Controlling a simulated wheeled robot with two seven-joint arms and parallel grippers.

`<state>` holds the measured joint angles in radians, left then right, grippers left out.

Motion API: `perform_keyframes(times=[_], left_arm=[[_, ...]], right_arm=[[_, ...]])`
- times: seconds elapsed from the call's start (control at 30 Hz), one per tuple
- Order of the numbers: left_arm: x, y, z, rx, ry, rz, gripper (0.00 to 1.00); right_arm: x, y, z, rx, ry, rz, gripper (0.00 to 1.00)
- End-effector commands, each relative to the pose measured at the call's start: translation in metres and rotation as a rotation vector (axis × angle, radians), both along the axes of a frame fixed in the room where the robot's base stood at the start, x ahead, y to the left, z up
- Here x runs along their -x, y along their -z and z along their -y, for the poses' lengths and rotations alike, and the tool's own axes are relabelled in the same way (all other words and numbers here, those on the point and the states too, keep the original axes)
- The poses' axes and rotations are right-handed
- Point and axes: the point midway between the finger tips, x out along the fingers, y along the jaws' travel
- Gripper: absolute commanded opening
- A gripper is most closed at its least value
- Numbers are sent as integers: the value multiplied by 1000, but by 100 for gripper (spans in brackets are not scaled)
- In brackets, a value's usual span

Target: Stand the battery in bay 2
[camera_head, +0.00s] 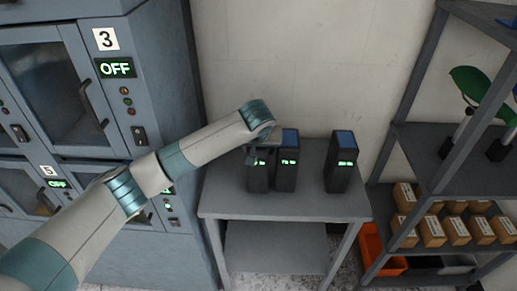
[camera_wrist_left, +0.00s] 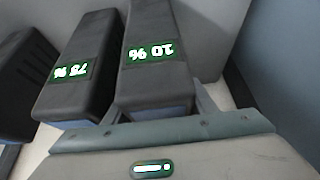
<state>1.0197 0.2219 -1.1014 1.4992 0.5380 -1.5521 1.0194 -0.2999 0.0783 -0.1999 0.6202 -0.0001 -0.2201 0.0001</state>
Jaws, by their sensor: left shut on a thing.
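Three dark batteries with blue tops and lit green displays are upright at the small grey table. My left gripper (camera_head: 252,150) is shut on the top of the leftmost battery (camera_head: 258,176). In the left wrist view that battery (camera_wrist_left: 155,75) sits between the fingers of my left gripper (camera_wrist_left: 158,115), and its upside-down display looks like 10 %. The middle battery (camera_head: 287,168) is close beside it, and it also shows in the left wrist view (camera_wrist_left: 78,85). I cannot tell whether the held battery touches the table. Bay 2 is not identifiable. My right gripper is not in view.
A blue-grey cabinet (camera_head: 160,95) with numbered bays 3 and 5 stands left; their doors are closed. The third battery (camera_head: 342,165) stands apart on the right of the table (camera_head: 310,208). A shelf rack (camera_head: 425,140) with small boxes stands right.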

Motion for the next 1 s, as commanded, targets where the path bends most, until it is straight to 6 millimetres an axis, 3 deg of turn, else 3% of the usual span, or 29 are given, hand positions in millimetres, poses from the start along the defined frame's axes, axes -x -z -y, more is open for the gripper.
perform_keyframes(times=[0.17, 0.2, 0.67, 1.0], left_arm=[[-1, -1, 1, 3, 1, 5, 0], [0, 2, 0, 0, 0, 0, 58], [1, -2, 0, 0, 1, 0, 58], [23, -39, 1, 3, 3, 2, 58]], right_arm=[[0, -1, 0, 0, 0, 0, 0], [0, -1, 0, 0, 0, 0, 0], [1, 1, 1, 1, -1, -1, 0], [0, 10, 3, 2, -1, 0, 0]])
